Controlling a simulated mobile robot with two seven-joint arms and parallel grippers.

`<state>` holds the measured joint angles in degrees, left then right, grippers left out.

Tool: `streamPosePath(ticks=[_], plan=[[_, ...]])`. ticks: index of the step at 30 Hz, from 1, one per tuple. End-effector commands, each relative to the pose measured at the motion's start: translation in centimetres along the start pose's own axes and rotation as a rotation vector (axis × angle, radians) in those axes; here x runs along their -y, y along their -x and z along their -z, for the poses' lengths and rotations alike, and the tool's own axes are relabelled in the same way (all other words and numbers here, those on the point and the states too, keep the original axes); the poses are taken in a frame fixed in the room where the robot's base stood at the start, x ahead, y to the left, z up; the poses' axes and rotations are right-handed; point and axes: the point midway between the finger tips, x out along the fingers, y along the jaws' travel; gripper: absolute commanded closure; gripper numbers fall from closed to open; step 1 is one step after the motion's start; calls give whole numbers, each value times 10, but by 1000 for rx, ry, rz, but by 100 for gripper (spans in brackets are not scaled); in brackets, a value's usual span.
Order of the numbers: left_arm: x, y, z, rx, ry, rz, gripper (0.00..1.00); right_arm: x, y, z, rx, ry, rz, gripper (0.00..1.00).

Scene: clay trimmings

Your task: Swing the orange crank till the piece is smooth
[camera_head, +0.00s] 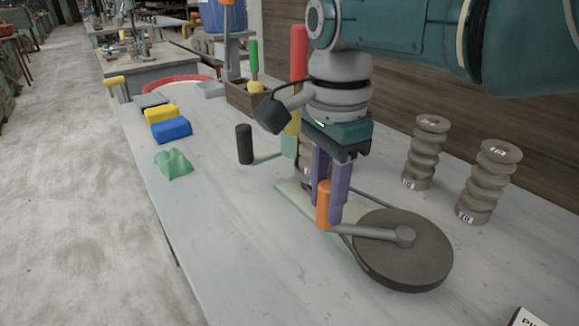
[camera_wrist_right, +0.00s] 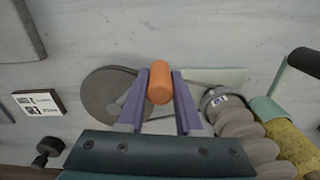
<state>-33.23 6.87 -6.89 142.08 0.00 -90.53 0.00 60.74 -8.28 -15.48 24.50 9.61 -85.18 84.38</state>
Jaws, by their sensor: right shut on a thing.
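The orange crank handle (camera_head: 324,204) stands upright at the end of a grey crank arm (camera_head: 370,232), which joins a dark round wheel (camera_head: 420,262) on the table. My right gripper (camera_head: 329,208) comes down from above, with its two purple fingers shut on the orange handle. In the right wrist view the handle (camera_wrist_right: 160,82) sits between the fingertips of the gripper (camera_wrist_right: 162,85). A belt runs from the wheel to a grey ribbed piece (camera_head: 306,172), mostly hidden behind the gripper in the head view. The piece (camera_wrist_right: 240,125) shows more clearly in the wrist view. My left gripper is out of view.
A black-handled lever (camera_head: 244,144) stands left of the ribbed piece. Two ribbed clay pieces (camera_head: 427,150) (camera_head: 489,180) stand to the right. The table's front middle is clear.

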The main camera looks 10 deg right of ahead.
Motion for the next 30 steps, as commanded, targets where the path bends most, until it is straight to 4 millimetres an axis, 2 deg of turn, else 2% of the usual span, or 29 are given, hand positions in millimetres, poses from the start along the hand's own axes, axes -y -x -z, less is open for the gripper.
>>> streamPosePath(ticks=[6,24,25,30], plan=[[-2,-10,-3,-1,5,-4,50,3,-1,5,-4,7,1,100],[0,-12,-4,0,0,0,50,4,0,6,-3,10,-1,100],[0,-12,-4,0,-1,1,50,4,0,6,-3,10,-1,63],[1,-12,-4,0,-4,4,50,4,0,6,-3,10,-1,44]])
